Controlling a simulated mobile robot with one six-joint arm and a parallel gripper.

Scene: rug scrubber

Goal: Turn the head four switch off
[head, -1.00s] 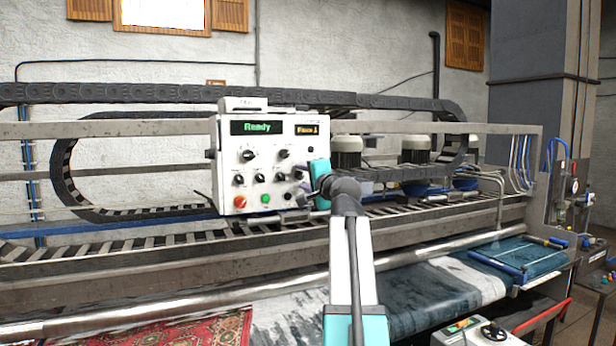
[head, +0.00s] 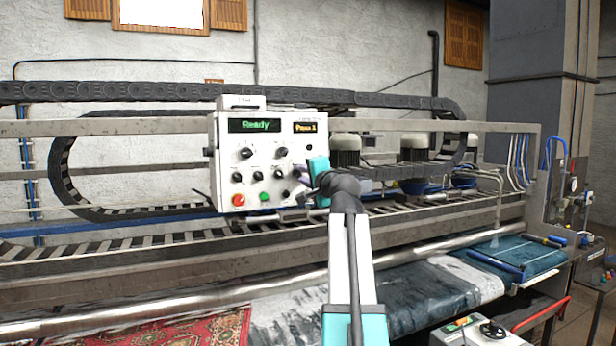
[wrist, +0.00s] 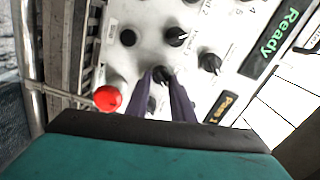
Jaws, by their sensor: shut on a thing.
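The white control panel (head: 226,170) carries several black rotary knobs and a lit green "Ready" display (head: 254,126). In the wrist view, my gripper (wrist: 162,78) has its two purple fingers on either side of a black knob (wrist: 163,72) and is shut on it. The label of this knob is hidden or too small to read, so I cannot tell for sure that it is the head four switch. In the head view, my gripper (head: 302,172) is at the right side of the panel, and its fingertips are hard to make out.
A red button (wrist: 107,98) sticks out beside the fingers in the wrist view. Other knobs (wrist: 177,37) stand close by. A green button (head: 264,197) sits low on the panel. The metal rail (head: 150,241) and a patterned red rug (head: 200,333) lie below.

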